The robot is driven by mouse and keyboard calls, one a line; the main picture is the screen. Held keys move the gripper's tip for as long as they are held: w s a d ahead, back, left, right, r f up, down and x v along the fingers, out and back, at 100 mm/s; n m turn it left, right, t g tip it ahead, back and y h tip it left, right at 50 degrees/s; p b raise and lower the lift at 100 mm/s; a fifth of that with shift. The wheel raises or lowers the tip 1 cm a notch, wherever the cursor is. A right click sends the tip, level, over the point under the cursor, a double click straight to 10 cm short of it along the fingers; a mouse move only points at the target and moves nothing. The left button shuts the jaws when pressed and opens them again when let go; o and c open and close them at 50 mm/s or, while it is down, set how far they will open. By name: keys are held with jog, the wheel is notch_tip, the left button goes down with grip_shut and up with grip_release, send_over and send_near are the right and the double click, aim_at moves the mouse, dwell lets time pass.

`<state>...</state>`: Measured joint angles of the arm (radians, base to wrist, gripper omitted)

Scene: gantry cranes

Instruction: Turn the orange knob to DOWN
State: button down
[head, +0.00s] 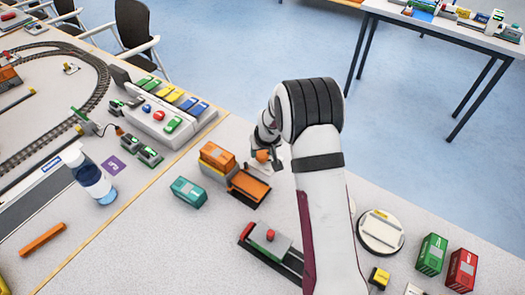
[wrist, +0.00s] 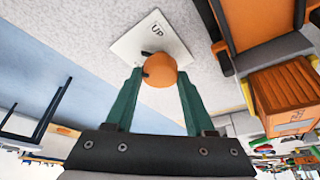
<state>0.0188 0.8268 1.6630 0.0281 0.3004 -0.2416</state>
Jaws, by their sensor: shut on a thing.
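The orange knob (wrist: 159,70) is round and sits on a white plate (wrist: 128,47) with the label "UP" near one edge. A small dark mark shows beside the knob on the plate. A DOWN label is not visible. My gripper (wrist: 160,80) has its two green fingers on either side of the knob, shut on it. In the head view the knob (head: 262,156) shows small beside the fingers, and my arm partly hides the plate.
Close by are an orange container (head: 217,157), an orange wagon (head: 249,188) and a teal container (head: 188,192). A grey block with a red button (head: 270,235) stands nearer. A round turntable (head: 381,232) and green (head: 432,254) and red (head: 462,270) containers are at right.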

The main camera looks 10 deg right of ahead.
jog(key=n+y, duration=0.1)
jog(key=n, duration=0.1)
jog(key=n+y, duration=0.1)
jog(key=n, duration=0.2)
jog(key=shift+d+g, duration=0.15)
jog(key=shift+g, duration=0.15)
jog(key=n+g, duration=0.1)
jog(key=n, duration=0.2)
jog(key=n+y, duration=0.1)
jog(key=n, duration=0.2)
jog(key=shift+w+d+g+y, duration=0.1)
jog(key=shift+g+y, duration=0.2)
jog(key=shift+g, duration=0.1)
jog(key=shift+n, duration=0.3)
jog(key=shift+c, duration=1.3)
grip_release()
jog(key=v, duration=1.5)
jog(key=shift+d+r, duration=0.2)
jog(key=shift+r, duration=0.15)
